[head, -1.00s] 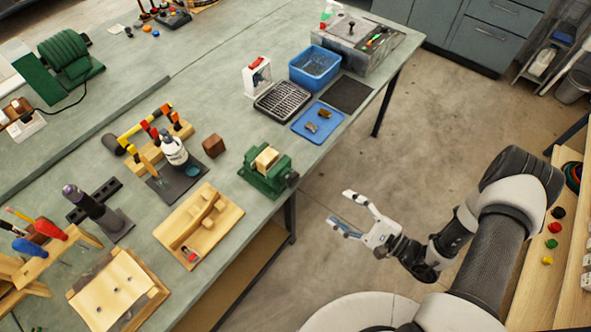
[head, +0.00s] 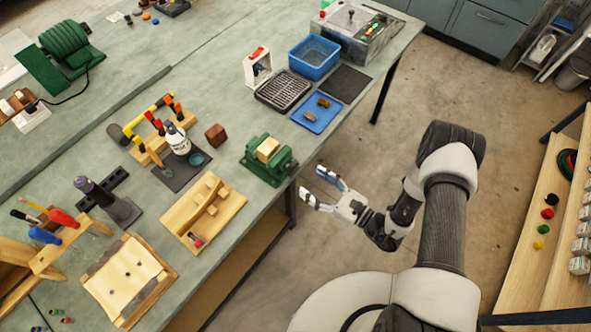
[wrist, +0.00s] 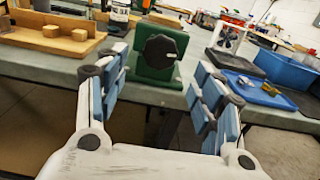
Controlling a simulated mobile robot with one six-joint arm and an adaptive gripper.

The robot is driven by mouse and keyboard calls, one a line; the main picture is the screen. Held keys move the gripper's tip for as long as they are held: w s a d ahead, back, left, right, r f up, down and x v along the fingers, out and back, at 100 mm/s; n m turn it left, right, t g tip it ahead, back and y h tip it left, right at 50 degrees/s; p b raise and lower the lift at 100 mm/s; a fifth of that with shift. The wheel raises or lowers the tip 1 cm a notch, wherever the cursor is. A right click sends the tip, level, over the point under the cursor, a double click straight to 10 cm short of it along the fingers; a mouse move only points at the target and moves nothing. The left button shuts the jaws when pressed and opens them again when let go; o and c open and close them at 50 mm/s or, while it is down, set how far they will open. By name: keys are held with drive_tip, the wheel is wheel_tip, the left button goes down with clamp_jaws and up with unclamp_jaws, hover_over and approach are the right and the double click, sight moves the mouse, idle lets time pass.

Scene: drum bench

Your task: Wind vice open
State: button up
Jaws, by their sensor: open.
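The green vice (head: 262,166) stands at the bench's front edge in the head view, with a pale wooden block (head: 267,150) between its jaws. In the wrist view the vice (wrist: 176,53) faces me, with its dark round knob (wrist: 160,51) toward the camera. My gripper (head: 317,185) is open and empty, off the bench edge, a short way in front of the vice and apart from it. In the wrist view the two blue-padded fingers (wrist: 160,90) spread to either side of the knob, still short of it.
A wooden fixture (head: 225,205) lies left of the vice. A blue tray (head: 335,121) with small pieces, a dark grille (head: 270,93) and a blue bin (head: 330,65) stand to its right. A brown block (head: 215,131) sits behind. Open floor lies before the bench.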

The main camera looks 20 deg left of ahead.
sight(295, 171)
drive_tip(key=x, duration=0.7)
drive_tip(key=shift+w+a, duration=0.15)
drive_tip(key=shift+a, duration=0.2)
drive_tip(key=shift+c, duration=0.2)
drive_tip(key=c, duration=1)
drive_tip(key=shift+c, duration=0.2)
drive_tip(key=shift+n+b, duration=0.3)
